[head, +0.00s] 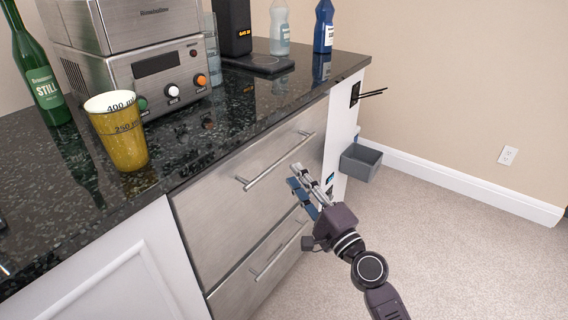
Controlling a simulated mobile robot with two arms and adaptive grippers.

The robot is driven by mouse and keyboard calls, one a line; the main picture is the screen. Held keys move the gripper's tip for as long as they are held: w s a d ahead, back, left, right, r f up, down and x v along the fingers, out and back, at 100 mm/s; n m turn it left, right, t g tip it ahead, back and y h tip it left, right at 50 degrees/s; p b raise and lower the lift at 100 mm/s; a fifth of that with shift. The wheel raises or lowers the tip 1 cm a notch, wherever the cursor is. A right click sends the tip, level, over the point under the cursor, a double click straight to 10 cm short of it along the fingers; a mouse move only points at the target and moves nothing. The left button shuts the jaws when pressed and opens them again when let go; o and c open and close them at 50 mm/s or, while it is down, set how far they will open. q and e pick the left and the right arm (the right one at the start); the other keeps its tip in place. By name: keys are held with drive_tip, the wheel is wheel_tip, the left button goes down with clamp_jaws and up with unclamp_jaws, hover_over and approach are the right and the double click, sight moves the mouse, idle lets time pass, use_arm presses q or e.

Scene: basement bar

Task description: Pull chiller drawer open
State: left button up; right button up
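The chiller has a steel upper drawer front (232,203) with a long bar handle (275,162), and it looks flush with the cabinet. A lower drawer front (236,293) with its own bar handle (278,251) sits beneath it and also looks closed. My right gripper (297,176) is in front of the right part of the upper drawer, a little below and right of the handle. Its fingers look parted, with nothing between them, and they seem apart from the handle. My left gripper is not in view.
The dark speckled counter (235,120) carries a steel machine (150,75), a yellow measuring cup (118,130), a green bottle (38,75) and a blue bottle (323,28). A grey bin (361,163) is fixed at the cabinet's right side. The carpet (450,240) at right is clear.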

sight(283, 159)
drive_tip(key=x, duration=0.7)
drive_tip(key=shift+w+a+r, duration=0.15)
drive_tip(key=shift+w, duration=0.05)
clamp_jaws()
